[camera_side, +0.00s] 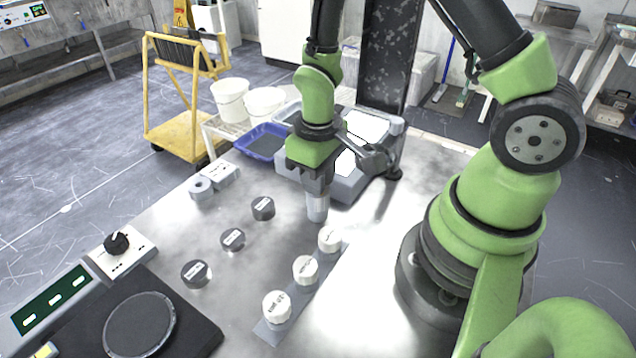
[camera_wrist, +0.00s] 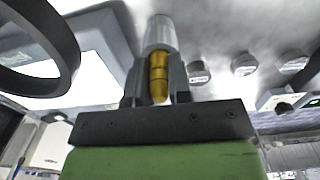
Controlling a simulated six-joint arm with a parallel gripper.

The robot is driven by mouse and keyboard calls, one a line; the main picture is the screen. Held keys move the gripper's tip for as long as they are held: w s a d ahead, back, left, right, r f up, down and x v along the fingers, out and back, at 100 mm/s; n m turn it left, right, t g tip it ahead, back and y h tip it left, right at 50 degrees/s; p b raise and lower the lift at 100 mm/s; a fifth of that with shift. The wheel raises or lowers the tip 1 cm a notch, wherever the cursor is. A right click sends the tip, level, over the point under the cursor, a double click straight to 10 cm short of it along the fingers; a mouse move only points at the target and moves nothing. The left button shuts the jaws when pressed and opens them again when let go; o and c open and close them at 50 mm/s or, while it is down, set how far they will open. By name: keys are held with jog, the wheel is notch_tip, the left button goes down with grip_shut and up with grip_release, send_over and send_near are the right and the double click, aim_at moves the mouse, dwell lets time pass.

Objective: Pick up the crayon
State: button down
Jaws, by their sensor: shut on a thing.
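The crayon (camera_wrist: 158,76) is a yellow-gold stick between the two fingers in the wrist view. My gripper (camera_wrist: 158,82) is shut on it. Beyond the fingertips, the crayon's far end meets a pale grey cylindrical holder (camera_wrist: 161,34); how deep it sits inside I cannot tell. In the side view my gripper (camera_side: 317,190) points straight down over the holder (camera_side: 317,208), which stands upright on the metal table. The crayon cannot be made out in the side view, where the fingers hide it.
Three dark-topped pucks (camera_side: 233,238) stand to the left. A blue tray (camera_side: 262,152) and a grey machine (camera_side: 351,185) are behind. A black platen (camera_side: 140,324) is front left.

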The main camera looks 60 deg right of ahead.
jog(key=shift+r, duration=0.15)
jog(key=r, duration=0.9)
jog(key=shift+w+d+r, duration=0.15)
jog(key=shift+w+d, duration=0.05)
jog(key=shift+d, duration=0.1)
jog(key=w+d+r, duration=0.1)
jog(key=w+d, duration=0.2)
jog(key=d, duration=0.9)
jog(key=shift+f, duration=2.95)
jog(key=shift+f, duration=0.55)
notch_tip(320, 180, up, 7)
